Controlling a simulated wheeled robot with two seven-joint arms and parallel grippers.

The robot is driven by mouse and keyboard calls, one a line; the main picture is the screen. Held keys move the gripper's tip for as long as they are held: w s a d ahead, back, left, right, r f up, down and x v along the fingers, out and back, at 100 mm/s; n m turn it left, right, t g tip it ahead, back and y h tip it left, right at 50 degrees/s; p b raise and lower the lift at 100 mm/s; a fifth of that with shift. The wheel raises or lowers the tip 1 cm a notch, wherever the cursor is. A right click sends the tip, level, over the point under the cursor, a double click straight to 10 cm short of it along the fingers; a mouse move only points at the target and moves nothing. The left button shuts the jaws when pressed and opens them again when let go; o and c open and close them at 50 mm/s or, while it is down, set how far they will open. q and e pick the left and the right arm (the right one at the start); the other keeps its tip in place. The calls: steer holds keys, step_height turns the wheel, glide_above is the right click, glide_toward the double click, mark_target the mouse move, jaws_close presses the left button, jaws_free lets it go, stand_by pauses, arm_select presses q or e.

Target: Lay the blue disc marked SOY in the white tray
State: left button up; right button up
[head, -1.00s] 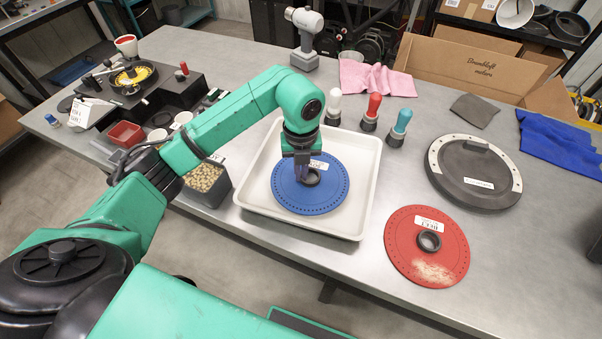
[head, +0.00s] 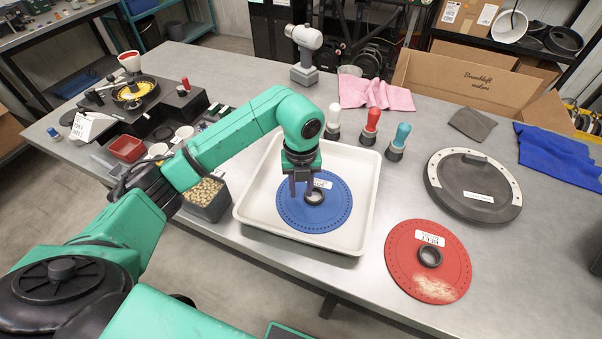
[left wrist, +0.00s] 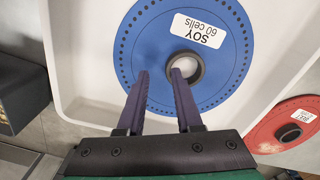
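The blue disc (head: 293,212) lies face up inside the white tray (head: 250,213), label showing. In the left wrist view the blue disc (left wrist: 215,80) reads SOY, 60 cells, and has a dark hub ring (left wrist: 186,67) around its centre. The white tray (left wrist: 90,60) shows around it. My left gripper (head: 301,193) is over the disc, beside the hub. In the left wrist view my left gripper (left wrist: 158,76) has its fingers apart with nothing between them. One fingertip is close to the hub ring; I cannot tell if they touch. My right gripper is not in view.
A red disc (head: 405,262) lies right of the tray, below a black round lid (head: 470,180). White, red and teal-topped bottles (head: 397,143) stand behind the tray. A bin of seeds (head: 207,197) stands at its left, near my left arm.

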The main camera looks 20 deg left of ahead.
arm_select(q)
step_height(320, 180, up, 6)
steer(key=b, duration=0.2)
step_height(320, 180, up, 5)
steer(key=p, duration=0.1)
glide_above(301, 198)
